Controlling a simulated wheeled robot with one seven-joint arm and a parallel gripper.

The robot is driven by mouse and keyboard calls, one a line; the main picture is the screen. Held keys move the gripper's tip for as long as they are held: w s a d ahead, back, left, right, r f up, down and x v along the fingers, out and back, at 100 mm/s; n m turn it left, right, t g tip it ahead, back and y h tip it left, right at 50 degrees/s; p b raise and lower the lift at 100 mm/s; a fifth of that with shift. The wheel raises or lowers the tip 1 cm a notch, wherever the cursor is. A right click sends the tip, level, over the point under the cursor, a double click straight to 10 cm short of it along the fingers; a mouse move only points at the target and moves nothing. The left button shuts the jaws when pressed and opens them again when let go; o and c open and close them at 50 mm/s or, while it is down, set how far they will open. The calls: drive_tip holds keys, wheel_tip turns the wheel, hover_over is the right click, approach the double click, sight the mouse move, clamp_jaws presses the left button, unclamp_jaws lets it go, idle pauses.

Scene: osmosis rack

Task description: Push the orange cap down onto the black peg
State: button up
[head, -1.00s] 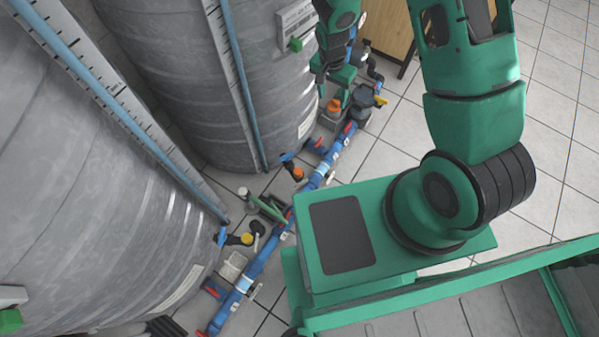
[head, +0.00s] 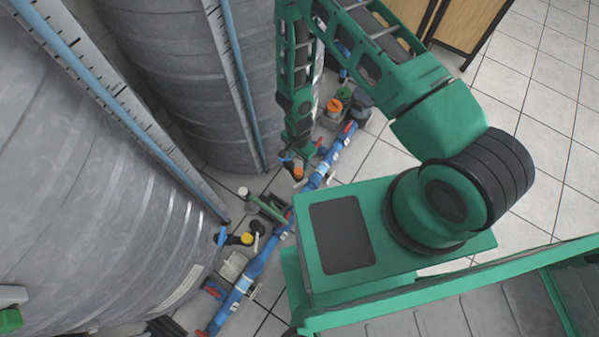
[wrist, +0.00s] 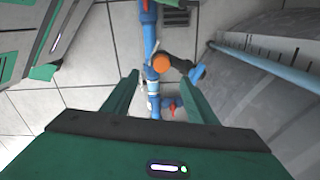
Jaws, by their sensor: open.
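An orange cap (head: 298,174) sits at the upper end of a black fitting beside the blue pipe in the head view. In the wrist view the round orange cap (wrist: 160,62) shows from above, in line with the gap between my fingertips. My gripper (wrist: 159,78) is open and empty, with one finger on each side of that line. In the head view my gripper (head: 295,148) hangs just behind the cap. The black peg is not clearly seen; the cap seems to cover it. I cannot tell how far down the cap sits.
The blue pipe (head: 262,258) runs along the tiled floor with red handles. A valve with a blue handle (wrist: 196,73) is close beside the cap. Another orange piece (head: 334,105) stands farther back. Large grey tanks (head: 95,190) flank the left. Open floor lies right.

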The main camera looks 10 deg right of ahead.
hover_over(298, 171)
drive_tip(key=f, duration=0.4)
drive_tip(key=shift+s+d+f, duration=0.1)
drive_tip(key=shift+s+f, duration=0.1)
drive_tip(key=shift+f, duration=0.6)
drive_tip(key=shift+w+f, duration=0.2)
drive_tip(key=shift+f, duration=2.4)
drive_tip(key=shift+c, duration=0.4)
drive_tip(key=c, duration=1)
